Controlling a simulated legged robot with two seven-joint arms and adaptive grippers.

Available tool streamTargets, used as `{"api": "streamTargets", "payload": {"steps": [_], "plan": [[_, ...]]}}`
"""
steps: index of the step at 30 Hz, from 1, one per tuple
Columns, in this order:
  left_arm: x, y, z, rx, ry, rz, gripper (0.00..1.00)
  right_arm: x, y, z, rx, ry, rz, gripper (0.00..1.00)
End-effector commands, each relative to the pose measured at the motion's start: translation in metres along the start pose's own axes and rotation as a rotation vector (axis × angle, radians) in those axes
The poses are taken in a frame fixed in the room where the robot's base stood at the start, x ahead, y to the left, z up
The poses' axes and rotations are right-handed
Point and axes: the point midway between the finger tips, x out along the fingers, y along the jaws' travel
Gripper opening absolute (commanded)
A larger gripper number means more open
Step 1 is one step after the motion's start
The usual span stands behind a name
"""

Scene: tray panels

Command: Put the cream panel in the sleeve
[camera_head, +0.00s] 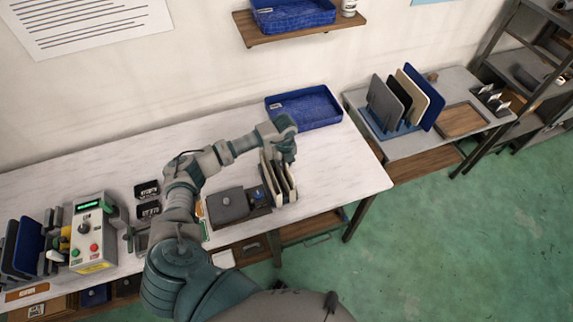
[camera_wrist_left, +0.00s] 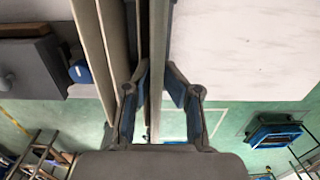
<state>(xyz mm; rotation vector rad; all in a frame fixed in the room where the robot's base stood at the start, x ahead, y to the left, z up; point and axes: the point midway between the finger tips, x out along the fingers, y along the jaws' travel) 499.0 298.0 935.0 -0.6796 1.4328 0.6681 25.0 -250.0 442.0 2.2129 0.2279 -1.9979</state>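Upright panels with cream faces and dark gaps (camera_head: 267,178) stand close together on the white bench in the head view. I cannot tell which of them is the sleeve. My left gripper (camera_head: 287,146) is at their top. In the left wrist view, its blue-padded fingers (camera_wrist_left: 158,80) lie on either side of a thin cream panel (camera_wrist_left: 158,40), with the tips very near its faces. Whether they press on it is unclear. Other pale upright edges (camera_wrist_left: 110,45) are just left of it. Another cream panel (camera_head: 421,96) stands in the right-hand rack. My right gripper is not in view.
A dark grey block (camera_head: 227,205) and a small blue part sit left of the panels. An empty-looking blue tray (camera_head: 318,122) lies behind them. A button box (camera_head: 93,235) stands at the left. The bench's right end is clear.

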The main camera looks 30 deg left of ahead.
Motion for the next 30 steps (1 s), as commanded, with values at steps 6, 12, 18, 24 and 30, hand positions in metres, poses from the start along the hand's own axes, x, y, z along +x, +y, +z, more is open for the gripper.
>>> {"api": "streamTargets", "payload": {"steps": [6,12,18,24,30], "plan": [[0.021,0.012,-0.01,0.002,0.018,0.038,0.39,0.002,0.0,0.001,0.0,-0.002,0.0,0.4],[0.016,0.012,-0.014,0.002,0.011,0.037,0.39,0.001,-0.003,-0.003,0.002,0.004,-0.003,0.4],[0.013,0.01,-0.015,0.003,0.009,0.035,0.39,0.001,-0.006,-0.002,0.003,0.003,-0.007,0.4],[0.012,0.01,-0.014,0.003,0.009,0.034,0.39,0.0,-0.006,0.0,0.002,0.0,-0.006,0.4],[0.012,0.011,-0.013,0.002,0.009,0.032,0.39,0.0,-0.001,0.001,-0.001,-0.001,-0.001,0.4]]}}
